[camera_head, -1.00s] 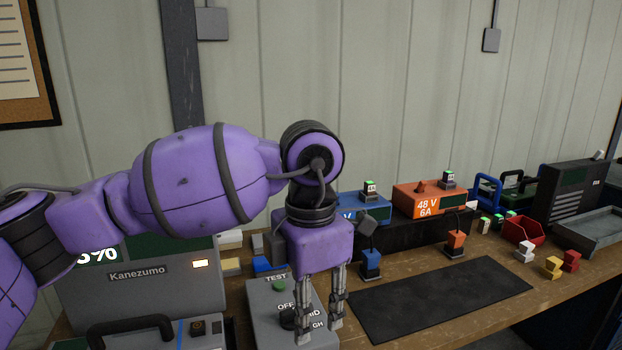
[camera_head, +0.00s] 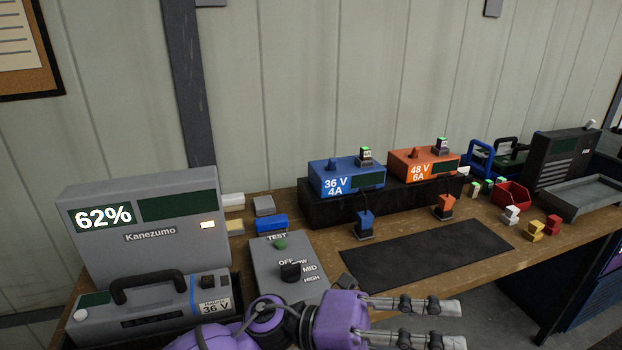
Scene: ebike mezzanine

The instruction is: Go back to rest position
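My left gripper (camera_head: 462,324) is low at the bottom of the head view, its fingers pointing right. Its two fingers are apart with nothing between them. It is in front of the grey test box (camera_head: 262,262), to the right of and below the black knob (camera_head: 291,272). The box has a green button (camera_head: 280,244) and OFF, MID and HIGH marks; the gripper is clear of the knob. My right gripper is not in view.
A grey Kanezumo unit (camera_head: 150,237) reads 62%, with a 36 V battery (camera_head: 150,312) in front. Blue (camera_head: 335,178) and orange (camera_head: 420,163) chargers stand behind a bare black mat (camera_head: 425,253). A red bin (camera_head: 511,195) and small blocks are at right.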

